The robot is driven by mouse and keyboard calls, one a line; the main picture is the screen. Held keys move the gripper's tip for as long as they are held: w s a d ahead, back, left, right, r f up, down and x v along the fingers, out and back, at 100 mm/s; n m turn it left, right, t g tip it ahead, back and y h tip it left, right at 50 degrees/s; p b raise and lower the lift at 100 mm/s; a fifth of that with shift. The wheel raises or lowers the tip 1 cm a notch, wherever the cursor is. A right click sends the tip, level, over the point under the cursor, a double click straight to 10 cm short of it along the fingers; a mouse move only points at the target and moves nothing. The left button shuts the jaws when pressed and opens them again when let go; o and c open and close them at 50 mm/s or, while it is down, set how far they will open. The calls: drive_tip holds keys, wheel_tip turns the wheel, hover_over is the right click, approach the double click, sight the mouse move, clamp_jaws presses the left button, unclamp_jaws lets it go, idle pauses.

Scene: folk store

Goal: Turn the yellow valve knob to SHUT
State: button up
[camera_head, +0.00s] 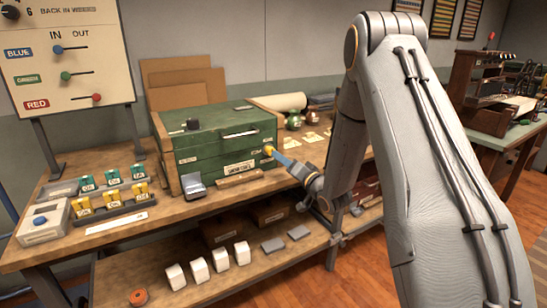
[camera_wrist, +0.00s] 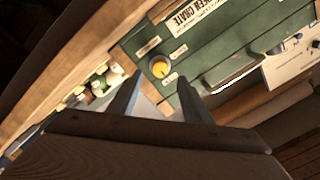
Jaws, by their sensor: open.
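The yellow valve knob (camera_head: 268,150) is on the right end of the green crate (camera_head: 205,141). In the wrist view, the knob (camera_wrist: 159,68) is a small round yellow shape in a dark ring, with small pale labels around it that I cannot read. Its setting is unclear. My gripper (camera_head: 277,156) points at the knob from the right. In the wrist view, my gripper (camera_wrist: 158,83) has its fingers apart and empty, with the knob just beyond the tips and between them. I cannot tell whether they touch it.
The crate stands on a wooden bench (camera_head: 140,213). A row of tagged holders (camera_head: 112,202) and a grey box with a blue button (camera_head: 43,222) are at the left. Jars (camera_head: 293,120) stand behind my gripper. White blocks (camera_head: 220,258) sit on the lower shelf.

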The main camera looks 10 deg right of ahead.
sight(270, 151)
drive_tip(key=x, duration=0.6)
drive_tip(key=shift+w+a+p, duration=0.1)
drive_tip(key=shift+w+p, duration=0.25)
drive_tip(key=shift+p, duration=0.05)
drive_tip(key=c, duration=1.1)
drive_tip(key=shift+o, duration=0.2)
